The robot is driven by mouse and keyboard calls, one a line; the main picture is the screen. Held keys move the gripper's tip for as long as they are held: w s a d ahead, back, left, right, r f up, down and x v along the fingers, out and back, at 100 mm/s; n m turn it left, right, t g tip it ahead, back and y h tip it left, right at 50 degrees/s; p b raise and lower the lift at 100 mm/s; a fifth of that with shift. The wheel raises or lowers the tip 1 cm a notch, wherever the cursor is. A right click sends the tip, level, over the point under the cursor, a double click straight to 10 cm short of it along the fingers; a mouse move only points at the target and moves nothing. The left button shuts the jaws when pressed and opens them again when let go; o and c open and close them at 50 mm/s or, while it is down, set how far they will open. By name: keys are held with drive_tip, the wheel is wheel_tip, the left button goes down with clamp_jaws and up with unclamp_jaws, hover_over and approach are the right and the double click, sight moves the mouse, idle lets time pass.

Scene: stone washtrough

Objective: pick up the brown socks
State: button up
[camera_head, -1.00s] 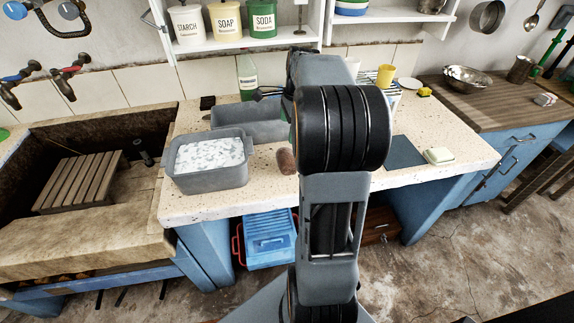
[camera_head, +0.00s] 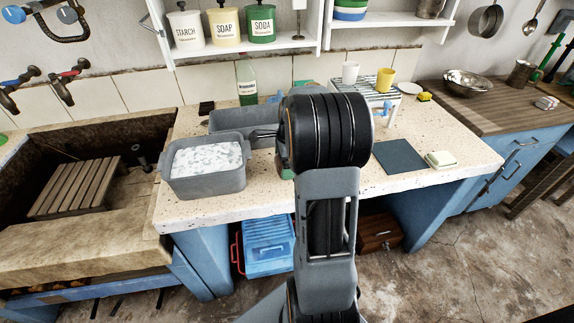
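The brown socks do not show in the camera view now. A small brown roll that lay on the counter just left of my arm a second ago is now behind the arm. My gripper (camera_head: 263,134) is mostly hidden behind my own arm. Only a dark finger part shows at the arm's left side, over the right side of the grey tub. Whether it is open or holds anything cannot be made out.
A grey tub (camera_head: 207,184) of whitish, foamy contents stands at the counter's left front, a second grey tub (camera_head: 224,122) behind it. A green bottle (camera_head: 247,82) stands at the back. A dark flat mat (camera_head: 400,157) and soap dish (camera_head: 441,160) lie right; counter (camera_head: 345,177) in front is clear.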

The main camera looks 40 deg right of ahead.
drive_tip(key=shift+f, duration=0.4)
drive_tip(key=c, duration=0.7)
